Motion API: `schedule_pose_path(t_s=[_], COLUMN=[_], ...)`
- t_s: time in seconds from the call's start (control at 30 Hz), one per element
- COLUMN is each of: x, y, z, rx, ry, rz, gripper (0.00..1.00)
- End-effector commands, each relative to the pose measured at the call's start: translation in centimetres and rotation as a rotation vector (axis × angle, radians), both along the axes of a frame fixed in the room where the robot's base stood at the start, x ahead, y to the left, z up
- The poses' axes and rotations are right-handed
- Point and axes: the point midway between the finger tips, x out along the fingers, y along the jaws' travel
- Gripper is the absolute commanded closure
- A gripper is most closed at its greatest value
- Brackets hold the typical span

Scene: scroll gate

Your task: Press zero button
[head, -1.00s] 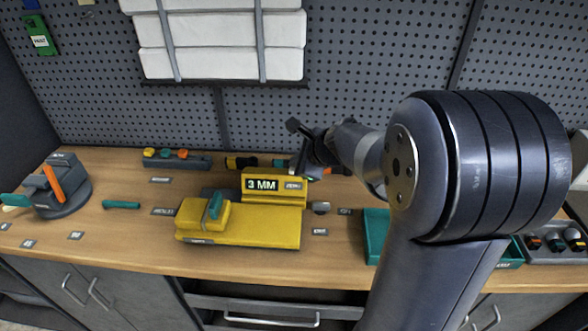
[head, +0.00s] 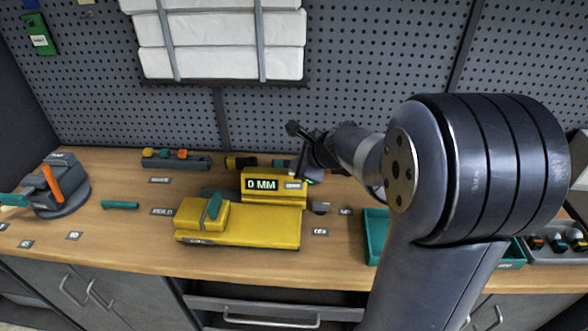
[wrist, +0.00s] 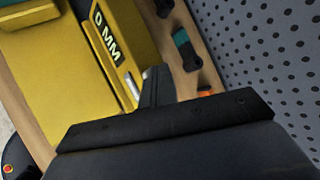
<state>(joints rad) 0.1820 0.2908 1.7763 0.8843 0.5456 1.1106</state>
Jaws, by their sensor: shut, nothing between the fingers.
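The yellow device (head: 245,228) stands on the wooden bench, and its raised block (head: 273,196) has a display (head: 262,184) reading 0 MM. A small pale label (head: 294,185) is to the right of the display; its text is too small to read. My gripper (head: 298,174) is shut and empty, its tip at the right end of the block's top. In the wrist view, my shut fingers (wrist: 153,84) are beside the display block (wrist: 112,35), close to a small pale part (wrist: 132,84). The zero button itself cannot be made out, and I cannot tell whether the fingertips touch it.
A grey holder with coloured knobs (head: 176,162) and dark and teal tools (head: 242,163) lie behind the device. A teal tray (head: 376,231) is to the right. A dark clamp-like fixture (head: 60,188) stands left. The pegboard (head: 380,50) rises behind.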

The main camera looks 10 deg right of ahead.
Motion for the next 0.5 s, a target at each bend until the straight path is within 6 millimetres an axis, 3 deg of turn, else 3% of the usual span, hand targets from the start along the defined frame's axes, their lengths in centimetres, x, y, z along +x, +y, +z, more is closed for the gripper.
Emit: schedule_pose_path(t_s=[0.23,0.5], x=[0.0,0.0], y=[0.0,0.0], z=[0.2,1.7], rx=[0.000,0.000], ry=[0.002,0.002], rz=[0.001,0.001], gripper=[1.00,1.00])
